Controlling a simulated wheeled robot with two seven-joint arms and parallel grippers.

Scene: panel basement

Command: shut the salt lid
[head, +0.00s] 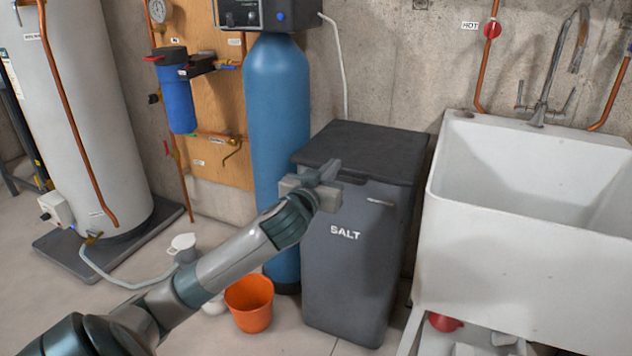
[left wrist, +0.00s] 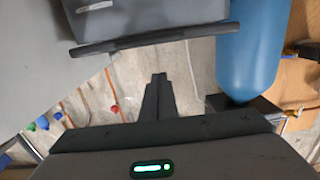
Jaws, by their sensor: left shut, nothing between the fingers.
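The salt bin (head: 350,262) is a dark grey box with SALT on its front, standing between the blue tank and the white sink. Its black lid (head: 375,150) lies flat over the top, and I see no clear gap under it. My left gripper (head: 330,171) is shut and empty at the lid's front left edge, hiding a bit of it. I cannot tell whether it touches. In the left wrist view the picture is upside down: the lid (left wrist: 155,40) shows edge-on as a dark strip, and the shut fingertips (left wrist: 158,80) point toward the wall. My right gripper is not in view.
A blue tank (head: 275,110) stands close to the bin's left. The white sink (head: 520,250) stands close on its right. An orange bucket (head: 250,302) is on the floor before the tank. A white water heater (head: 85,110) stands far left.

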